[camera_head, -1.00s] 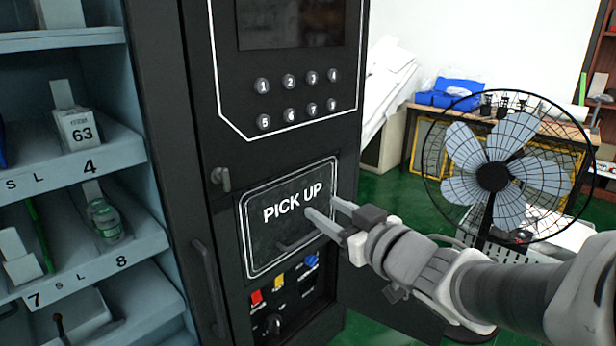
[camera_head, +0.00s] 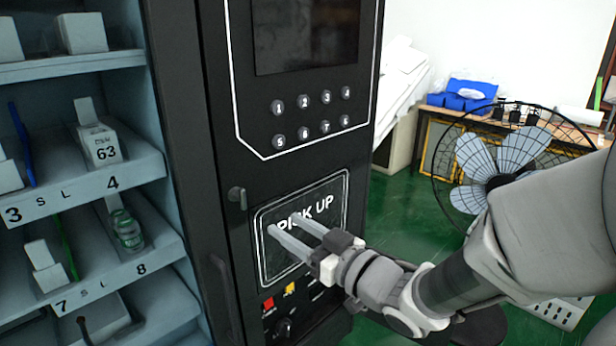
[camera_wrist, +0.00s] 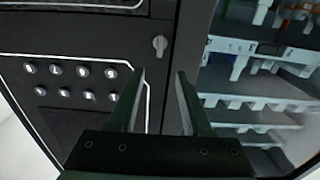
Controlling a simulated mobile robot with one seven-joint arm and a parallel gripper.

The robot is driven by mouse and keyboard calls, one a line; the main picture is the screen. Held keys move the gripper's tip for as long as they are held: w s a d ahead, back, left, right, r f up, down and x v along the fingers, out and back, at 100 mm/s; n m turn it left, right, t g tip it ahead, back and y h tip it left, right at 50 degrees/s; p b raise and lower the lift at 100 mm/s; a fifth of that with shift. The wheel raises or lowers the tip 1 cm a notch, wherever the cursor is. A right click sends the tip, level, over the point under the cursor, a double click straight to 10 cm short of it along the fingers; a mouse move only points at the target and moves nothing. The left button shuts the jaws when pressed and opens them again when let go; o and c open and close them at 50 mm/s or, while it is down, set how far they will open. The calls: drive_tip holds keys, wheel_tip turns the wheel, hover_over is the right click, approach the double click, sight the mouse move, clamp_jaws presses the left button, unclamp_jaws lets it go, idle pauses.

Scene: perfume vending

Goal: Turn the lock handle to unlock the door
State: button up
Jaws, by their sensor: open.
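The lock handle (camera_head: 237,197) is a small dark knob on the black machine front, left of the PICK UP panel (camera_head: 328,235). The wrist view also shows the lock handle (camera_wrist: 159,45) just beyond and between my fingertips, and it looks untouched. My gripper (camera_head: 284,225) is open and empty in front of the PICK UP panel, right of and a little lower than the lock handle. Its two fingers in the wrist view (camera_wrist: 161,74) stand apart. The door (camera_head: 178,120) is black-framed and appears closed.
A curved door pull (camera_head: 222,295) sits below the lock handle. Round number buttons (camera_head: 325,127) are above the panel, and coloured switches (camera_head: 268,304) below it. Shelves with boxes (camera_head: 100,147) are at left. A fan (camera_head: 495,165) stands behind my arm at right.

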sight(244, 199)
drive_tip(key=x, duration=1.3)
drive_tip(key=shift+w+a, duration=0.15)
clamp_jaws()
